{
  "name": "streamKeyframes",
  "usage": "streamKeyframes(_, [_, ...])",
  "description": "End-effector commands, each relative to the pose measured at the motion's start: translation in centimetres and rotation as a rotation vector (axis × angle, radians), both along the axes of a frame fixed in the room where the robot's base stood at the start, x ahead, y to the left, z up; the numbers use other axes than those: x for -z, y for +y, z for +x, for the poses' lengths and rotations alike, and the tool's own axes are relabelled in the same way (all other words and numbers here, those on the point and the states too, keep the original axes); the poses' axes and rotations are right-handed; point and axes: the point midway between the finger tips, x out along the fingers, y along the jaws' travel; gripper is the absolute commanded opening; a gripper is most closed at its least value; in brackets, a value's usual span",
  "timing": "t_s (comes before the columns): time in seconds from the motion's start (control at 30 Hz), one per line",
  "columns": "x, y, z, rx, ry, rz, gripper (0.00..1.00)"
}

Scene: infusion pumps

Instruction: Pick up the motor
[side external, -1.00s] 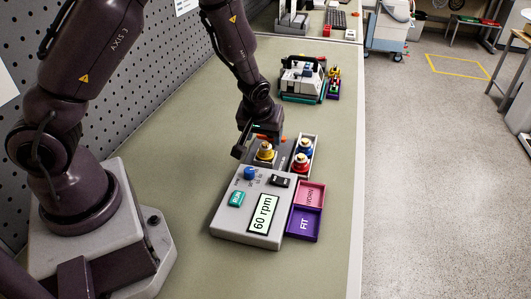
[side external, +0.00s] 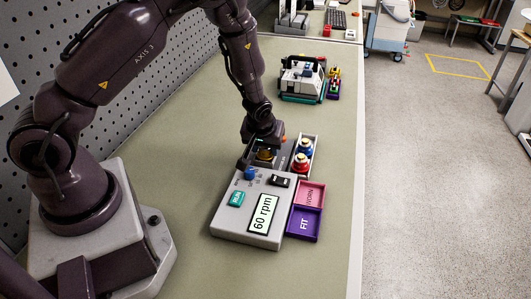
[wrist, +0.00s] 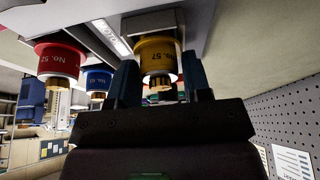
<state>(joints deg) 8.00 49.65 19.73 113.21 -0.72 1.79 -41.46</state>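The yellow motor, marked No. 57 (wrist: 157,52), sits upright in the grey pump unit (side external: 232,218). In the side view the yellow motor (side external: 264,155) is partly hidden under my gripper (side external: 262,149). In the wrist view my gripper (wrist: 160,78) has one finger on each side of the yellow motor, around its brass end. The fingers are apart, and I cannot tell whether either touches it. A red motor, No. 52 (wrist: 57,61), and a blue motor, No. 10 (wrist: 97,79), stand in the tray (side external: 315,141) beside it.
A pink WORN tray (side external: 310,194) and a purple FIT tray (side external: 304,223) adjoin the unit's right side. A second pump (side external: 300,77) stands farther back. The pegboard wall (side external: 165,70) is at left. The bench between is clear.

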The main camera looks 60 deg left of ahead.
Motion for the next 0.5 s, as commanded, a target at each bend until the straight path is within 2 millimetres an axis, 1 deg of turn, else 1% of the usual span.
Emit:
streamKeyframes(0.33, [-0.4, 0.0, 0.1, 0.000, -0.001, 0.000, 0.17])
streamKeyframes(0.43, [-1.1, 0.0, 0.1, 0.001, -0.003, 0.000, 0.17])
streamKeyframes(0.5, [-1.9, 0.0, 0.1, 0.000, -0.005, 0.001, 0.17])
